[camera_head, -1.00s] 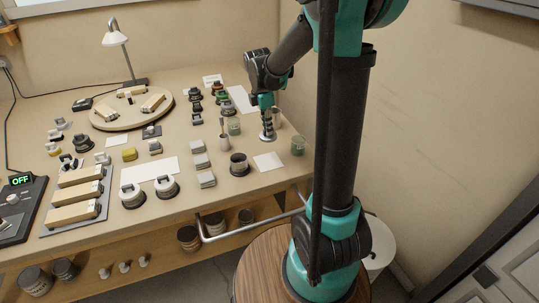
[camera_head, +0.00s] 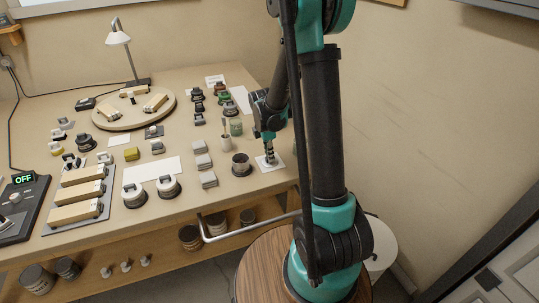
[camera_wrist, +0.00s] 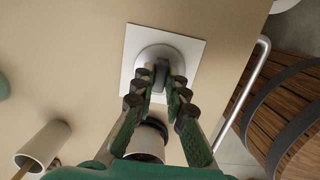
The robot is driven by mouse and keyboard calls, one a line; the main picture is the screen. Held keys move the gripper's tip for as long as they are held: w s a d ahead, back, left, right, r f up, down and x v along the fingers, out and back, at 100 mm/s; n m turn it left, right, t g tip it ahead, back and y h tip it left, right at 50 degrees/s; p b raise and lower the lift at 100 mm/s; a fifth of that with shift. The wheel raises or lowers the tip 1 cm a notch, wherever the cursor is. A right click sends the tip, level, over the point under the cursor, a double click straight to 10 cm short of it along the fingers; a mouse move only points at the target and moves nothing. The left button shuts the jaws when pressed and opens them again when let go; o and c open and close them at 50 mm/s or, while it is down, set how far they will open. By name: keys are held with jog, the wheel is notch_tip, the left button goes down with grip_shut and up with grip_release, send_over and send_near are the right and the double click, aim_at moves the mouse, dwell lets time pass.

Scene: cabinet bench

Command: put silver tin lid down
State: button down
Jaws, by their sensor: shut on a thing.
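The silver tin lid (camera_wrist: 158,52) is a round grey disc with a dark upright grip. It lies over the white square (camera_wrist: 195,48) in the wrist view, with a white border showing around it. My gripper (camera_wrist: 158,82) is shut on the lid's grip, a finger on each side. In the head view my gripper (camera_head: 269,152) points down at the white square (camera_head: 285,167) near the bench's right front. The lid is small and partly hidden there. I cannot tell whether it touches the square.
A dark open tin (camera_head: 241,166) stands just left of the square; a pale cup (camera_head: 226,143) is behind it. Grey blocks (camera_head: 208,179) lie further left. A metal rail (camera_head: 235,233) runs along the bench front, with a round wooden top (camera_wrist: 298,115) beyond.

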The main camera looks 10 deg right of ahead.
aim_at(266, 157)
jog(key=shift+f, duration=0.1)
jog(key=c, duration=1.5)
grip_release()
jog(key=shift+c, duration=0.2)
notch_tip(266, 157, up, 12)
jog(key=a, duration=0.1)
jog(key=s+d+f+m+t, duration=0.2)
jog(key=s+m, duration=0.8)
jog(key=s+d+f+m+t+y, duration=0.1)
jog(key=s+d+f+m+t, duration=0.1)
jog(key=s+m, duration=0.8)
jog(key=shift+s+d+f, duration=0.5)
jog(key=shift+d+f, duration=0.15)
jog(key=shift+f, duration=0.05)
